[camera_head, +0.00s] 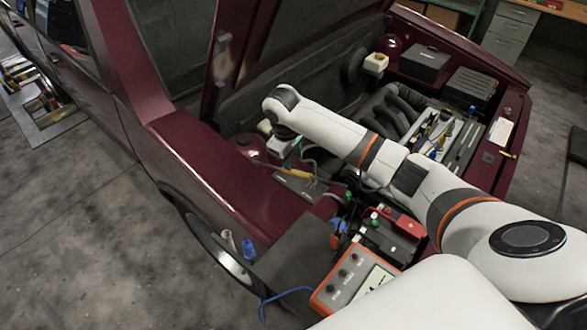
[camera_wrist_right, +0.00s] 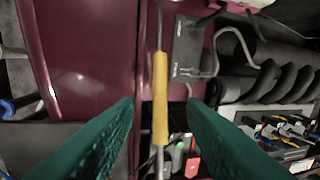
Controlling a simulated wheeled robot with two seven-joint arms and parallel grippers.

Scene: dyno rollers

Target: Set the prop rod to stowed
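The prop rod is a thin grey rod with a yellow grip (camera_wrist_right: 160,98). In the right wrist view it runs up and down the picture, between my open green fingers. My right gripper (camera_wrist_right: 161,104) is open, with a visible gap on both sides of the grip. In the head view the yellow-orange grip (camera_head: 296,174) shows small in the engine bay, below my right wrist. My right fingers are mostly hidden there by the wrist. The raised maroon hood (camera_head: 300,35) stands at the top. Whether the rod touches the hood is unclear. My left gripper is not in view.
An orange tester (camera_head: 352,284) with a blue lead sits on the front edge of the bay, by the battery (camera_head: 385,240) with its red cover. The maroon fender (camera_head: 210,175) runs along the left. Black hoses (camera_head: 400,108) lie right of the rod. Open floor is at left.

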